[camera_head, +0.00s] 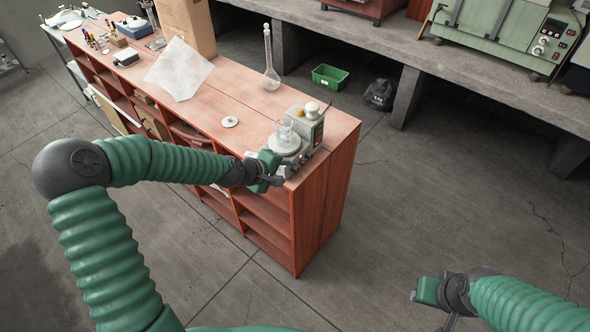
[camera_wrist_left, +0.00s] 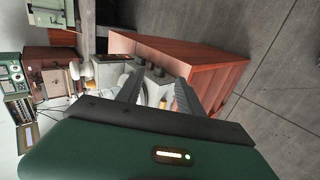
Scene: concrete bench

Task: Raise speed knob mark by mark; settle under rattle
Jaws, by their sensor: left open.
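A pale grey stirrer (camera_head: 308,126) stands on the near right end of the red-brown bench, with a round white plate (camera_head: 284,148). A clear glass beaker (camera_head: 285,131) sits on the plate. My left gripper (camera_head: 277,180) is open and empty at the stirrer's near left side, by the bench edge. In the left wrist view, its two fingers (camera_wrist_left: 160,77) stand apart, with the stirrer's grey body (camera_wrist_left: 152,50) and small dark knobs (camera_wrist_left: 150,66) beyond them. I cannot read any speed mark. My right gripper (camera_head: 428,292) is over the floor, far from the bench; its jaws are unclear.
On the bench (camera_head: 225,82) are a white disc (camera_head: 230,122), a long-necked flask (camera_head: 270,62), a white sheet (camera_head: 180,70) and a cardboard box (camera_head: 188,24). A green crate (camera_head: 330,77) is under the concrete bench (camera_head: 465,75).

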